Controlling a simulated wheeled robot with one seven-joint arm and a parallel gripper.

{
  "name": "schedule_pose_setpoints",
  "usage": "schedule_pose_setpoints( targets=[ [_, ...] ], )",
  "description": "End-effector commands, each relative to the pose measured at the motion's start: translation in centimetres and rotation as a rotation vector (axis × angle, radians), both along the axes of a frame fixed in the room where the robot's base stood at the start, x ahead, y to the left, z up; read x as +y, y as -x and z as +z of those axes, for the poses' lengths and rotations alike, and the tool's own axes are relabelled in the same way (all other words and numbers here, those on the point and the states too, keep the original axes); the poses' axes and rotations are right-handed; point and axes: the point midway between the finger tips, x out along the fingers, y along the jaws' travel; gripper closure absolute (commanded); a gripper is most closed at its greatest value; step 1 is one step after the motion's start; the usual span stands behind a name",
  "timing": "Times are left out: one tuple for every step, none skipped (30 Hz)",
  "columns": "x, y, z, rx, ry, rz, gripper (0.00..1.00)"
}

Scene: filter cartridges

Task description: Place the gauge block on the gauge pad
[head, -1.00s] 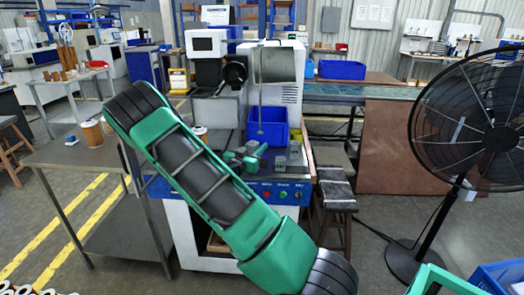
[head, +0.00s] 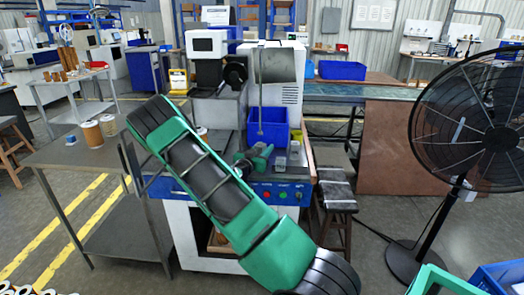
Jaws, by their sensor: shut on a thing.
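My green-and-black arm crosses the middle of the head view. Its end, my gripper (head: 258,157), shows small above the worktop of the blue-fronted machine, in front of a blue bin. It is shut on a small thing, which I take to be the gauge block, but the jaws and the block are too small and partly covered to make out. Small grey pieces (head: 281,160) lie or stand just right of my gripper; I cannot tell whether one is the gauge pad. My arm hides much of the worktop's left part.
The blue bin (head: 268,128) stands behind my gripper. The machine front (head: 290,194) has coloured buttons. A steel side table (head: 70,155) at left holds brown-sided cartridges (head: 92,134) and a small blue object (head: 71,139). A black fan (head: 480,130) stands at right, a stool (head: 337,195) nearer the machine.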

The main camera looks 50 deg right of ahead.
Motion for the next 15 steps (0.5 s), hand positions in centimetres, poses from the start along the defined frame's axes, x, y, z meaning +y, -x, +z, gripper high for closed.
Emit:
schedule_pose_setpoints(
  targets=[
    [0.00,-0.01,0.05,0.000,0.001,0.000,1.00],
    [0.03,-0.01,-0.03,0.000,-0.001,0.000,0.64],
    [0.03,-0.01,-0.02,0.000,-0.001,0.000,0.55],
    [0.03,-0.01,-0.02,0.000,-0.001,0.000,0.50],
    [0.03,-0.01,-0.02,0.000,-0.001,0.000,0.50],
    [0.03,-0.01,-0.01,0.000,-0.001,0.000,0.50],
    [0.03,-0.01,-0.01,0.000,-0.001,0.000,0.50],
    [0.03,-0.01,-0.01,0.000,-0.001,0.000,0.50],
    [0.03,-0.01,-0.01,0.000,-0.001,0.000,0.50],
    [0.03,-0.01,-0.01,0.000,-0.001,0.000,0.50],
    [0.02,0.00,0.00,0.000,-0.001,0.000,0.50],
    [0.05,0.00,0.00,0.000,-0.001,0.000,0.50],
    [0.11,0.01,-0.01,0.000,-0.001,0.000,0.50],
    [0.21,0.03,-0.01,0.001,-0.001,0.001,0.50],
    [0.44,0.08,-0.03,0.001,-0.001,0.001,0.50]
  ],
)
